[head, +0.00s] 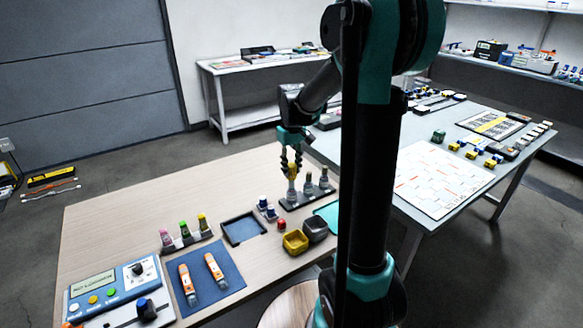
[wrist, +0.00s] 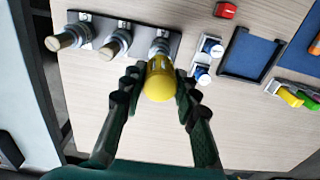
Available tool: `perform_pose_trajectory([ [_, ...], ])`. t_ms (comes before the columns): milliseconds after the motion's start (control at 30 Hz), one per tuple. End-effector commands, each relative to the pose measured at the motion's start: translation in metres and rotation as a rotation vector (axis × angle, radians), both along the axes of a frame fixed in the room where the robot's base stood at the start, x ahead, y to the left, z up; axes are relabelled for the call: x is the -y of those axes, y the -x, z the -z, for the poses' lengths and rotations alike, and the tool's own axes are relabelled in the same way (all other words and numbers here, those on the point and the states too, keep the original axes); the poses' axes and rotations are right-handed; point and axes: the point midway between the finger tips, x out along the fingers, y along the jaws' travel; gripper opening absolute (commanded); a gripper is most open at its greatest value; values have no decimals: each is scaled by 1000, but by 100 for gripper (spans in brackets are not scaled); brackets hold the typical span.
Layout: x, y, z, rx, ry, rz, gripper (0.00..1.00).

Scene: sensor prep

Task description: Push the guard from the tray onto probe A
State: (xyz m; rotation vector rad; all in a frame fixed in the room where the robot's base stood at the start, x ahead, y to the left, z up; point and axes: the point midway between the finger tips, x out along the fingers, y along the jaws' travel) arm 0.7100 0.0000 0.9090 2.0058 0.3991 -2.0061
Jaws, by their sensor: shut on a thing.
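The yellow guard (wrist: 160,82) is between the fingers of my gripper (wrist: 157,88), which is shut on it. In the head view the guard (head: 292,171) is upright at the top of the leftmost probe (head: 292,190) in the dark rack (head: 318,195). In the wrist view that probe's base (wrist: 159,47) shows behind the guard. I cannot tell how far the guard sits over the probe, and I see no label naming it. The two other probes (wrist: 115,43) (wrist: 66,39) stand bare with tan tips. The blue tray (head: 243,229) is empty.
Two blue-and-white pieces (head: 267,208) stand close beside the rack. A red piece (head: 281,224), a yellow bin (head: 295,241) and a dark bin (head: 315,229) are nearer me. Colored vials (head: 184,231) and a blue mat (head: 207,289) lie left. Bare wood lies behind the tray.

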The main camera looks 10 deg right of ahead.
Motion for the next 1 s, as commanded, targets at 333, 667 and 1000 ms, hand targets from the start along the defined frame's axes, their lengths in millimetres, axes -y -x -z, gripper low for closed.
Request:
perform_pose_trajectory([
  [333,0,0,0,0,0,0,14],
  [667,0,0,1,0,0,0,14],
  [1000,0,0,8,0,0,0,14],
])
